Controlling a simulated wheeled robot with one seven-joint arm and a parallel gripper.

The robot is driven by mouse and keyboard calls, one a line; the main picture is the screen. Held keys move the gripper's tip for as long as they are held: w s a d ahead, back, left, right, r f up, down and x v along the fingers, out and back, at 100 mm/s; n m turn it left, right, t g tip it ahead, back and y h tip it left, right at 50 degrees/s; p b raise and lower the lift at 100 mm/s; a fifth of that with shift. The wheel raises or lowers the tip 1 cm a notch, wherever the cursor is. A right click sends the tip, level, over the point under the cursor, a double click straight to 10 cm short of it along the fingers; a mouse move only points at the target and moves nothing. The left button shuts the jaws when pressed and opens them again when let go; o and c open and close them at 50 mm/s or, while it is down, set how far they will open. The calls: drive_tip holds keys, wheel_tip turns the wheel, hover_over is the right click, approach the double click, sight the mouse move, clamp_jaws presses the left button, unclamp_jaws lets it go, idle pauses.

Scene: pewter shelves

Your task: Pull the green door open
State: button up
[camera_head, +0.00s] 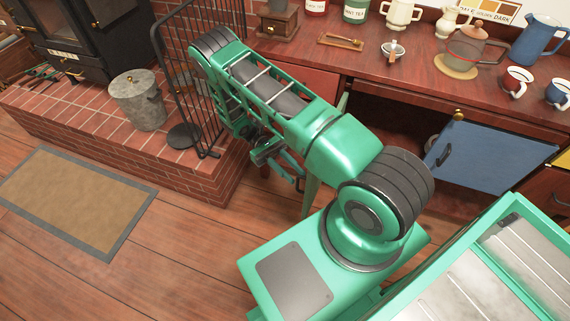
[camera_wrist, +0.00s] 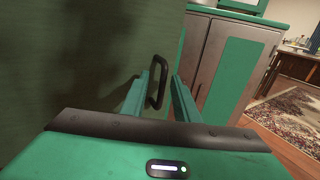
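The green door fills the left of the wrist view (camera_wrist: 70,50) as a dull green panel with a dark shadow on it. In the head view, part of it shows as a pale green strip (camera_head: 312,188) below my arm, standing out from the counter front. Its black bar handle (camera_wrist: 157,85) shows between the two green fingers of my gripper (camera_wrist: 166,72). The fingers are apart, on either side of the handle; I cannot tell whether either touches it. In the head view, my forearm hides most of the door and its handle.
A blue door (camera_head: 490,155) with a dark handle stands open at the right. The wooden counter (camera_head: 440,85) above holds jugs, mugs and tins. A black fire screen (camera_head: 185,75), metal bucket (camera_head: 138,100) and brick hearth (camera_head: 60,110) lie left. Floor around the mat (camera_head: 75,200) is clear.

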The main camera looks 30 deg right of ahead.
drive_tip(key=w+a, duration=0.1)
drive_tip(key=w, duration=0.9)
drive_tip(key=shift+w+a, duration=0.2)
drive_tip(key=s+d+r+m+t+y, duration=0.2)
drive_tip(key=d+r+t, duration=0.25)
drive_tip(key=r, duration=0.85)
drive_tip(key=s+d+r+m+t+y, duration=0.1)
drive_tip(key=s+d+r+m+t, duration=0.25)
drive_tip(key=r, duration=0.95)
drive_tip(key=s+d+r+m+t, duration=0.1)
drive_tip(key=s+r+t, duration=0.3)
drive_tip(key=s, duration=0.5)
drive_tip(key=s+d+r+m+t, duration=0.1)
drive_tip(key=s+r+t, duration=0.3)
drive_tip(key=s, duration=0.5)
drive_tip(key=shift+s+d+t, duration=0.15)
drive_tip(key=shift+s+t, duration=0.25)
drive_tip(key=shift+t, duration=0.5)
